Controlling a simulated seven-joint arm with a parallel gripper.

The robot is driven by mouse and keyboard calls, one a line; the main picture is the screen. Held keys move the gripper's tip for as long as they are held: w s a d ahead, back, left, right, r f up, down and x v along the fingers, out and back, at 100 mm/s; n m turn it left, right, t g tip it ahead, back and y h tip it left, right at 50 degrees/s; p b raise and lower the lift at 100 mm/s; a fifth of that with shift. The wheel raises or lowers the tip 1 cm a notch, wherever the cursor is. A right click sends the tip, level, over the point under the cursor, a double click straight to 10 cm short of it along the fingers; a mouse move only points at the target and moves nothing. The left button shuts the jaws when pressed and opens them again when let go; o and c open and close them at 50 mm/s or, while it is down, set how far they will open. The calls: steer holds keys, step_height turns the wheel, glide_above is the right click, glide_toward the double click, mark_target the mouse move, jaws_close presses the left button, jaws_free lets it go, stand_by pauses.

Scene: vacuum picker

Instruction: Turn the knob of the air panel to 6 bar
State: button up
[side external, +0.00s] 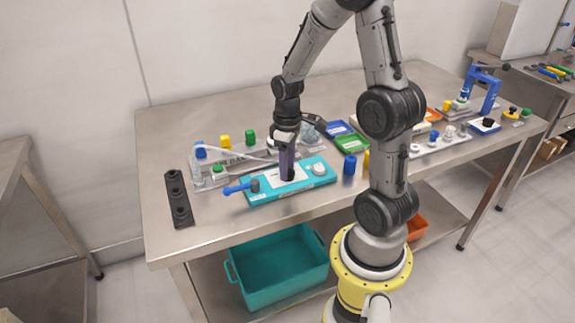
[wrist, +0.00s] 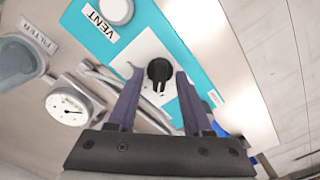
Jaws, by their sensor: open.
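The air panel is a teal box (side external: 262,196) with a white plate, near the front of the bench; it fills the upper part of the wrist view (wrist: 165,33). Its black knob (wrist: 159,69) sits on the white plate, with a ridge towards my gripper's side. No scale figures can be read. My gripper (wrist: 158,73) is open, with one purple finger on each side of the knob; contact cannot be told. In the side view my gripper (side external: 287,176) points down over the panel and hides the knob. A round white gauge (wrist: 68,107) shows a needle; its reading is too small.
A white button by the VENT label (wrist: 95,22) is on the panel, and a blue lever (side external: 238,188) sticks out at its left. A dark strip (side external: 178,199) lies further left. Blue (side external: 338,128) and green (side external: 352,143) trays stand behind right. The bench front left is clear.

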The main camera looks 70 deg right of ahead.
jaws_close()
steer(key=shift+m, duration=0.4)
steer(key=m, duration=0.3)
steer(key=shift+m, duration=0.3)
steer(key=m, duration=0.4)
steer(key=shift+r+m, duration=0.1)
steer(key=shift+m, duration=0.2)
steer(key=m, duration=0.4)
steer(key=shift+m, duration=2.5)
